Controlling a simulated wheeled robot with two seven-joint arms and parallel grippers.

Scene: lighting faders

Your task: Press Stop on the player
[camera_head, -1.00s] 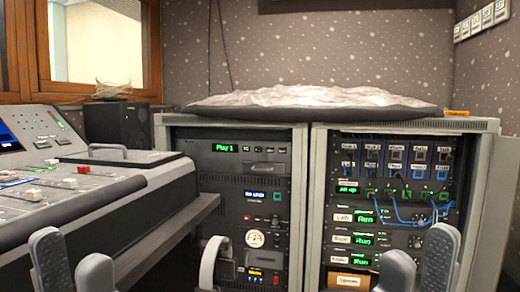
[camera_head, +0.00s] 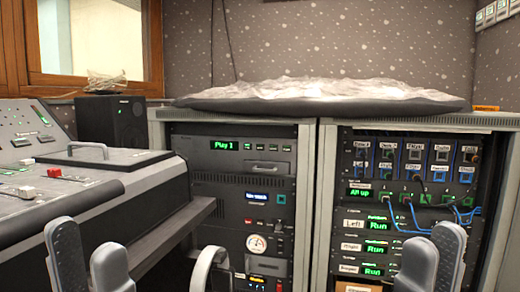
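The player (camera_head: 231,154) is the top unit in the left rack, with a green display reading "Play 1" and a row of small buttons (camera_head: 266,147) to the right of the display. The button labels are too small to read. My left gripper (camera_head: 88,262) is at the lower left, its two grey fingers apart with nothing between them. My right gripper (camera_head: 432,268) is at the lower right, its fingers apart and empty. Both grippers are low in the view, well apart from the player.
A mixing desk (camera_head: 60,195) with faders fills the left side. The right rack (camera_head: 405,200) holds green-lit units and blue cables. A grey curved object (camera_head: 210,262) stands before the left rack. A lumpy white covered thing (camera_head: 320,92) lies on top of the racks.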

